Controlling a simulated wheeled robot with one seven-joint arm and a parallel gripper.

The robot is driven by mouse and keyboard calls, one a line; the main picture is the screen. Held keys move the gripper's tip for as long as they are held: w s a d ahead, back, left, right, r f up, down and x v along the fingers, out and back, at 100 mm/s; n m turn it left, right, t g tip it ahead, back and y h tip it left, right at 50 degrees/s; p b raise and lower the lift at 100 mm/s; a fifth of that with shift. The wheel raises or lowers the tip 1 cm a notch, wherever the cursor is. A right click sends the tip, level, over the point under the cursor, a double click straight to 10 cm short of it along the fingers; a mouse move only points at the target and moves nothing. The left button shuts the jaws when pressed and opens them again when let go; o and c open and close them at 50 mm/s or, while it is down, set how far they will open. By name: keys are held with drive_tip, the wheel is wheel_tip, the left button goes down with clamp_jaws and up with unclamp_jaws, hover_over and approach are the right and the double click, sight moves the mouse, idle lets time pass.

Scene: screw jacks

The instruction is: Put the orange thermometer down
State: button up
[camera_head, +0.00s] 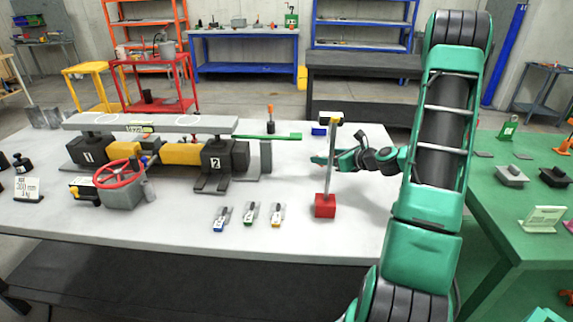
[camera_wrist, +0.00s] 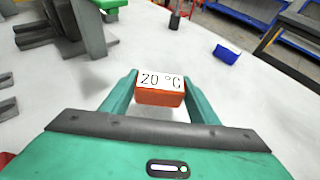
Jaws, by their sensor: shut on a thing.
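The orange thermometer (camera_wrist: 160,96) is a small block with a white face marked "20 °C". In the wrist view it sits between the two green fingers of my gripper (camera_wrist: 159,90), which is shut on it. In the head view my gripper (camera_head: 323,160) reaches left over the right part of the white table (camera_head: 290,235), behind a thin upright rod on a red block. The thermometer cannot be made out clearly there. Whether its underside touches the table cannot be told.
The red block (camera_head: 325,206) with its tall rod stands close in front of my gripper. A blue block (camera_wrist: 228,53) lies beyond it. The screw-jack rig (camera_head: 180,154) with a red handwheel (camera_head: 119,173) is to the left. Several small tagged pieces (camera_head: 249,214) lie near the front.

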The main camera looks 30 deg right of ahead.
hover_over(290, 170)
drive_tip(key=shift+w+f, duration=0.1)
drive_tip(key=shift+f, duration=1.65)
drive_tip(key=o, duration=1)
drive_tip(key=shift+f, duration=0.1)
drive_tip(key=shift+c, duration=0.2)
